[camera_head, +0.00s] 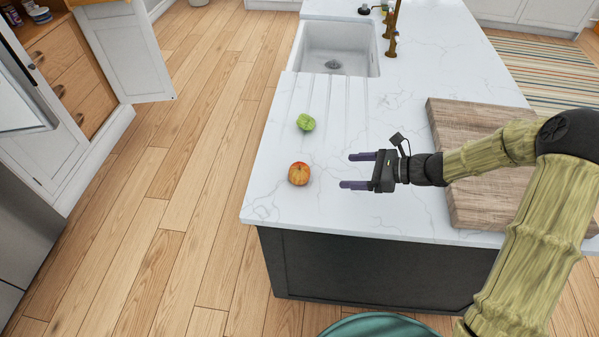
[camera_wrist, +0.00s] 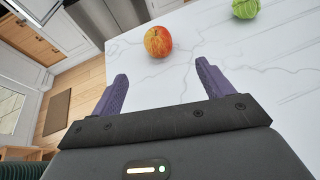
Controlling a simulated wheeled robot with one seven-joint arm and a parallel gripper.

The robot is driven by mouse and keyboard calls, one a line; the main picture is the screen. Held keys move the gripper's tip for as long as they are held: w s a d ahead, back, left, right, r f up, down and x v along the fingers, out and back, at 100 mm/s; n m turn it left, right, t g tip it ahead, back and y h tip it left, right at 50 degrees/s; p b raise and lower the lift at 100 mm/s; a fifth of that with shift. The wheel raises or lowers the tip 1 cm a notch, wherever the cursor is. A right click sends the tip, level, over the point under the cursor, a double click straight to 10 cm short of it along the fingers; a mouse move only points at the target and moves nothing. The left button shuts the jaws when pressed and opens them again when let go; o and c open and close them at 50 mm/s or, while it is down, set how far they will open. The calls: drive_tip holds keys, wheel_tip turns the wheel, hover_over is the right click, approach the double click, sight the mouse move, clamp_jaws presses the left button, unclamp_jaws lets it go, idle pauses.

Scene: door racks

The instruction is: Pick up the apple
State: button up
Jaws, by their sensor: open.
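The red and yellow apple (camera_head: 299,174) rests on the white marble countertop (camera_head: 330,212), near its front left corner. My gripper (camera_head: 352,171) is open and empty, to the right of the apple, with its two purple fingers pointing left toward it. There is a clear gap between the fingertips and the apple. In the wrist view the apple (camera_wrist: 158,41) lies beyond the fingertips, roughly in line with the space between the two fingers (camera_wrist: 160,80). Nothing is between the fingers.
A green cabbage-like vegetable (camera_head: 306,122) sits just behind the apple. A wooden board (camera_head: 462,116) lies on the right, under my forearm. A sink (camera_head: 338,47) and a brass tap (camera_head: 392,40) are farther back. An open cabinet door (camera_head: 126,50) stands at left across the floor.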

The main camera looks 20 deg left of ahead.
drive_tip(key=p, duration=0.2)
approach(299, 172)
drive_tip(key=a+f, duration=0.1)
drive_tip(key=w+a+f, duration=0.1)
drive_tip(key=a, duration=0.1)
drive_tip(key=a+f, duration=0.2)
drive_tip(key=shift+w+a+f, duration=0.1)
drive_tip(key=shift+w+a, duration=0.1)
drive_tip(key=shift+w, duration=0.05)
drive_tip(key=p+x, duration=0.1)
drive_tip(key=x, duration=0.1)
drive_tip(key=p+x, duration=0.1)
drive_tip(key=x, duration=0.1)
drive_tip(key=shift+s+a+f+p, duration=0.1)
drive_tip(key=shift+s+a+p, duration=0.15)
drive_tip(key=shift+p, duration=0.1)
drive_tip(key=shift+a+f, duration=0.2)
drive_tip(key=shift+a, duration=0.05)
drive_tip(key=c, duration=1.1)
drive_tip(key=shift+r, duration=0.15)
